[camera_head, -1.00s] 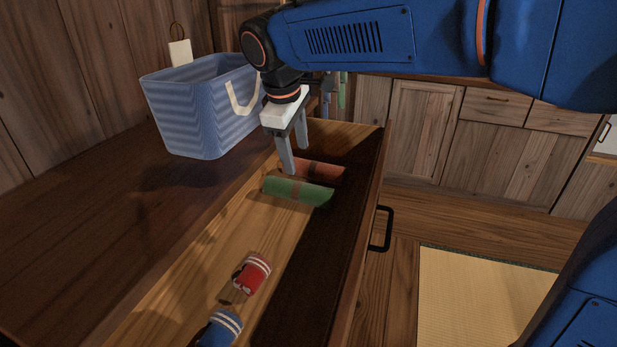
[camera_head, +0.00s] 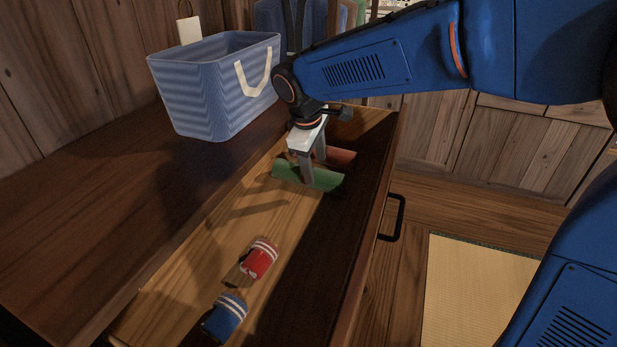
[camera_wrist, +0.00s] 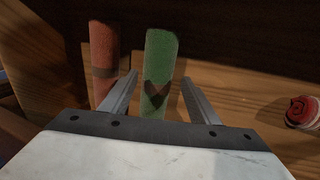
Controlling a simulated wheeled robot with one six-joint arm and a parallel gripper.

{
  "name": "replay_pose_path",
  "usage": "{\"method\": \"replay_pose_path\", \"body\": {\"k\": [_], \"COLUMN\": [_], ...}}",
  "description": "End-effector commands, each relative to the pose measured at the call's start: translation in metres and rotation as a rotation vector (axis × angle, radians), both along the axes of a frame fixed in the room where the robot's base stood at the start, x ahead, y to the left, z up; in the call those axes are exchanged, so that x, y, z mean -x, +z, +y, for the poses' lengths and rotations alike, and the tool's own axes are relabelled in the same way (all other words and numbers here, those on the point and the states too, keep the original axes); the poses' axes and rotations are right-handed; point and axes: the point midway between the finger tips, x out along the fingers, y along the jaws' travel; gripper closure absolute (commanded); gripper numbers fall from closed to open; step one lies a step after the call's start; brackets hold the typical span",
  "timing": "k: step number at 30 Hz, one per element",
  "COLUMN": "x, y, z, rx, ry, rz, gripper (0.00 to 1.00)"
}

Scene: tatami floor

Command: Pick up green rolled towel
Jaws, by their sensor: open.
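A green rolled towel (camera_head: 325,179) lies in the open drawer, toward its far end. In the wrist view the green towel (camera_wrist: 159,65) lies between the two open fingers. My gripper (camera_head: 315,170) is open and points down over the towel; in the head view a finger covers part of it. The wrist view shows the gripper (camera_wrist: 157,90) with a gap on each side of the towel. I cannot tell how far the fingertips reach down beside it.
A red-brown rolled towel (camera_head: 342,157) lies just beyond the green one and shows left of it in the wrist view (camera_wrist: 104,60). A red roll (camera_head: 259,260) and a blue roll (camera_head: 226,316) lie nearer in the drawer (camera_head: 190,262). A blue basket (camera_head: 205,95) stands on the cabinet top.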

Motion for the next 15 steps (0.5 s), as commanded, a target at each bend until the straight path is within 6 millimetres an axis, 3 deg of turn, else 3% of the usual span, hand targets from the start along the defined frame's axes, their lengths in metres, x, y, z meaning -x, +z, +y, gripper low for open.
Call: {"method": "replay_pose_path", "body": {"k": [5,15], "x": [-0.003,-0.018], "y": [-0.009,-0.047], "z": [-0.001,-0.005], "rx": [0.001,0.001], "ry": [0.0,0.0], "rz": [0.0,0.0], "gripper": [0.44,0.44]}}
